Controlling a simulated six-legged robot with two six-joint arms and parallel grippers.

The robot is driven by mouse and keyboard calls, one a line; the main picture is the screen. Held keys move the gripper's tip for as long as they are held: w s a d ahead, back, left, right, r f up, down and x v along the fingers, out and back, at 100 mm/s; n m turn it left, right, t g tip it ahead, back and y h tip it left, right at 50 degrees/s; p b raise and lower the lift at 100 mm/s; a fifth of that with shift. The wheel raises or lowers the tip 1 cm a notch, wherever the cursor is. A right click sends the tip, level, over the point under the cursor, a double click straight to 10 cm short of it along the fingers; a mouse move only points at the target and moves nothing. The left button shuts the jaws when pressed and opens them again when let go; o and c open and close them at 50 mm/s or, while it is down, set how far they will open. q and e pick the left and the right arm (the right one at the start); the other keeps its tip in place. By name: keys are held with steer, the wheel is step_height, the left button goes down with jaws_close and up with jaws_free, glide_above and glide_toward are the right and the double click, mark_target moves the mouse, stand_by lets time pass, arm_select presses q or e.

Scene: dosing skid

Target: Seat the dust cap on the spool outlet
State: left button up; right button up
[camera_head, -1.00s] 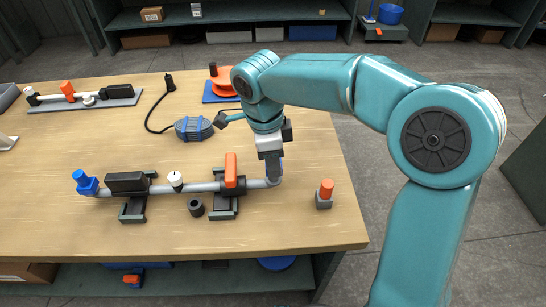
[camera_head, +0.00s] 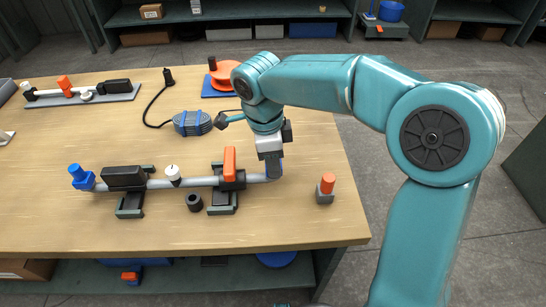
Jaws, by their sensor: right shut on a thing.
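The spool (camera_head: 200,182) is a grey pipe lying across the table. It carries a black box, a white knob and an orange handle, and has a blue fitting at its left end. It rests on two dark supports. My right gripper (camera_head: 271,174) points down and is shut at the spool's right end. Its fingers partly hide what they grip. An orange cap-like piece (camera_head: 327,183), which may be the dust cap, stands on a small grey block to the right, apart from the gripper. My left gripper is not in view.
A dark ring (camera_head: 194,202) lies in front of the spool. A grey cabled unit with blue bands (camera_head: 192,123) and an orange reel on a blue base (camera_head: 224,77) lie behind. A similar pipe assembly (camera_head: 82,91) is at the back left. The table's front middle is clear.

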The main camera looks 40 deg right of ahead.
steer(key=shift+f, duration=0.25)
steer(key=o, duration=1.1)
steer(key=shift+r, duration=0.1)
step_height(320, 180, up, 16)
steer(key=w+a+p, duration=0.1)
steer(key=p, duration=0.3)
steer(key=shift+a, duration=0.3)
steer(key=shift+s, duration=0.1)
